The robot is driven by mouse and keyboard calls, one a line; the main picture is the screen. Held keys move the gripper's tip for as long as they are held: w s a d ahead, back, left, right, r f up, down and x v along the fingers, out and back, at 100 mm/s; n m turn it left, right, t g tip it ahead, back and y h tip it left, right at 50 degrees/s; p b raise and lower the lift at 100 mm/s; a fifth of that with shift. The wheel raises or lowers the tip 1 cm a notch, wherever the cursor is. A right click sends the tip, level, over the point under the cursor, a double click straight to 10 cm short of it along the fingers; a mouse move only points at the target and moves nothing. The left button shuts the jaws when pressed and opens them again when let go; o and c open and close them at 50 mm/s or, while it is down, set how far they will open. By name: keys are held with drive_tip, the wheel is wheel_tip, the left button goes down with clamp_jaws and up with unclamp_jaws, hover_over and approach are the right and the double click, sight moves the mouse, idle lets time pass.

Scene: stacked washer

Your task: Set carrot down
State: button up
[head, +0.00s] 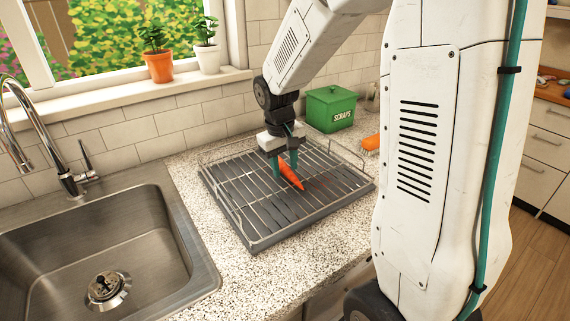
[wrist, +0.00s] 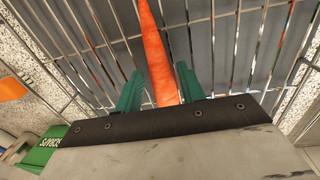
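The orange carrot (head: 290,176) is at the wire drying rack (head: 262,238), low over the bars or touching them; I cannot tell which. It lies at a slant, its narrow end toward the front of the rack. My gripper (head: 284,166) points down over the rack, its teal fingers on either side of the carrot. In the wrist view, the carrot (wrist: 156,50) runs between the fingertips of my gripper (wrist: 159,72), which look close against its sides. Its thick end is hidden under the gripper's body.
A steel sink (head: 180,235) with a faucet (head: 62,160) is at left. Potted plants (head: 159,66) sit on the windowsill. The rack's front half is clear.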

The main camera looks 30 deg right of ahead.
drive_tip(key=shift+a, duration=0.1)
wheel_tip(320, 180, up, 12)
drive_tip(key=a, duration=0.1)
drive_tip(key=s+a, duration=0.4)
drive_tip(key=s, duration=0.8)
drive_tip(key=s+a+t+y, duration=0.1)
drive_tip(key=s+a, duration=0.3)
drive_tip(key=s, duration=0.8)
drive_tip(key=shift+s+a, duration=0.35)
drive_tip(key=shift+r, duration=0.1)
